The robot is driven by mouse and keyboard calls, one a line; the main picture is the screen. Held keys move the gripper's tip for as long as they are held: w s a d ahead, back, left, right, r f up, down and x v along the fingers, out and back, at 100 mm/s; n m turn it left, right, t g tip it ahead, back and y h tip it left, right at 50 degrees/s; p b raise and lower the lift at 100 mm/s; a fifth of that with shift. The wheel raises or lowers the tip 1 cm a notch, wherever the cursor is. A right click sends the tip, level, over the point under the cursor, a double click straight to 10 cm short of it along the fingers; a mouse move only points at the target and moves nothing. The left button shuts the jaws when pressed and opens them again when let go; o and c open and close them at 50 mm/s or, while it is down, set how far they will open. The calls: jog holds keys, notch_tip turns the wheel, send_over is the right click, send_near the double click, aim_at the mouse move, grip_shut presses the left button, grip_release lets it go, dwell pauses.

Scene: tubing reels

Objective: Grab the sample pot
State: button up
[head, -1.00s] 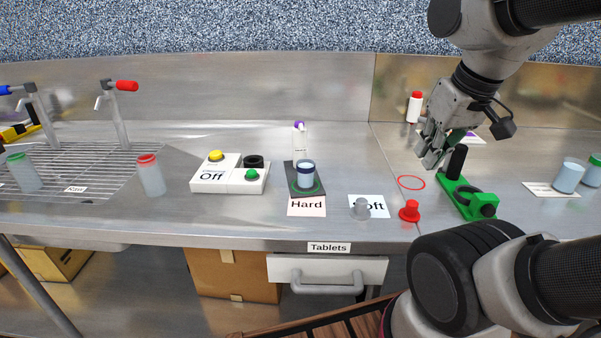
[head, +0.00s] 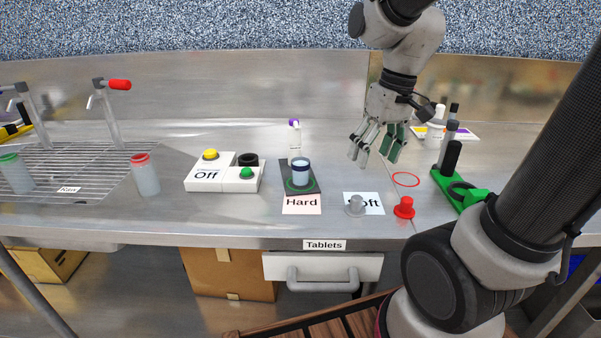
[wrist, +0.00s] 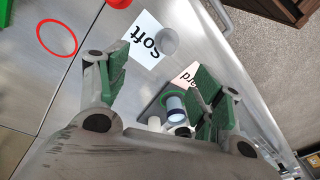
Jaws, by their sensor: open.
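The likely sample pot is a small clear pot with a dark blue band (head: 301,173), upright inside a green ring on a dark pad (head: 314,187). In the wrist view the pot (wrist: 175,108) shows between my fingers, nearer the right one and partly overlapped near its lower end. My gripper (head: 374,157) is open and empty, in the air to the right of the pot and above the bench, apart from it. Its green-padded fingers (wrist: 165,88) are spread wide.
A white bottle with a purple cap (head: 295,143) stands close behind the pot. A switch box (head: 208,182) is to its left. Grey (head: 355,206) and red (head: 404,208) knobs are in front right, a green device (head: 465,190) farther right. The bench between pot and gripper is clear.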

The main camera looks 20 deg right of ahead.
aim_at(303, 160)
jog(key=w+a+f+n+y, duration=0.25)
jog(key=w+a+n, duration=0.55)
jog(key=w+n, duration=0.5)
jog(key=shift+m+t, duration=0.3)
jog(key=shift+m, duration=0.3)
jog(key=x, duration=0.2)
jog(key=a+x, duration=0.1)
jog(key=x, duration=0.4)
jog(key=shift+a+r, duration=0.2)
jog(key=shift+a, duration=0.05)
jog(key=c, duration=1.2)
